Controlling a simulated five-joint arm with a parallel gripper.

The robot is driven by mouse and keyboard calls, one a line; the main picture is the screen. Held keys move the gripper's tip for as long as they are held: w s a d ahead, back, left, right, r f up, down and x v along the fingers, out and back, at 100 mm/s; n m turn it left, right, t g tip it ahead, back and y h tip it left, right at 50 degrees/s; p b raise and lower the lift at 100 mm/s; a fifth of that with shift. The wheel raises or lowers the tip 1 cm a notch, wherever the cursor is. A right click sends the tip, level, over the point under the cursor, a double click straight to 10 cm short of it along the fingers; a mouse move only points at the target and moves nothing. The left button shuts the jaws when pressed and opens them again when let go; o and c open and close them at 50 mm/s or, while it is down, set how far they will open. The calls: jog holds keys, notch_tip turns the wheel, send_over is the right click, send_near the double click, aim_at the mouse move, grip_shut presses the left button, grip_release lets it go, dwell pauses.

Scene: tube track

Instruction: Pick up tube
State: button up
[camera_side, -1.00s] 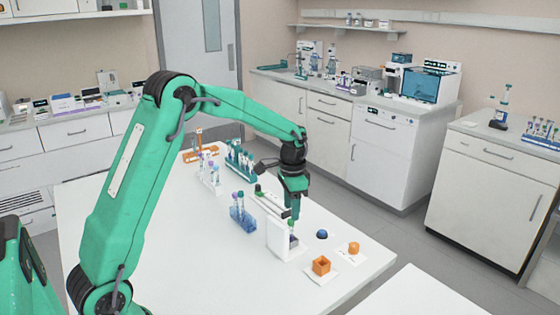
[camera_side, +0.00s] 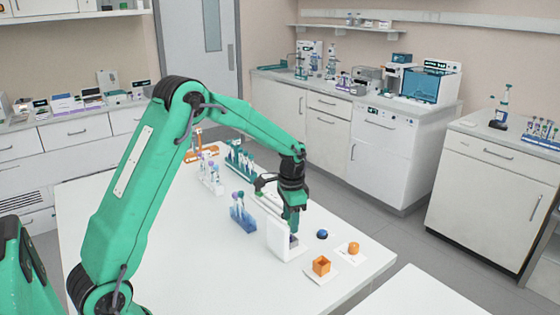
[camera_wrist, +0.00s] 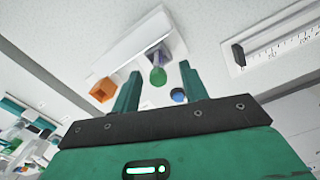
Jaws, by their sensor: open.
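A tube with a green cap (camera_wrist: 158,76) stands in a white holder (camera_wrist: 128,42) in the wrist view. The cap shows between my gripper's two green fingers, with a gap on each side. The same white holder stands near the table's right part in the side view (camera_side: 279,240). My gripper (camera_side: 291,226) is open, pointing down just above the holder's low step. In the side view the fingers hide most of the tube. It cannot be told how far down the fingers reach along it.
An orange open box (camera_side: 321,266), a blue round object (camera_side: 322,234) and a small orange piece (camera_side: 353,248) lie right of the holder. A blue rack with tubes (camera_side: 243,217) stands left of it. More racks stand behind. The table's front left is clear.

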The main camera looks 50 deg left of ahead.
jog(key=shift+s+f, duration=0.1)
jog(key=shift+f, duration=1.8)
jog(key=shift+c, duration=0.4)
jog(key=c, duration=0.8)
jog(key=shift+r, duration=0.2)
jog(key=shift+r, duration=0.55)
jog(key=r, duration=0.1)
jog(key=d+r, duration=0.1)
jog(key=r, duration=0.1)
jog(key=shift+s+r, duration=0.1)
jog(key=shift+s, duration=0.05)
jog(key=s+d+r, duration=0.3)
jog(key=d+r, duration=0.3)
jog(key=d, duration=0.4)
jog(key=shift+s+r, duration=0.2)
jog(key=shift+s, duration=0.15)
jog(key=shift+f, duration=0.2)
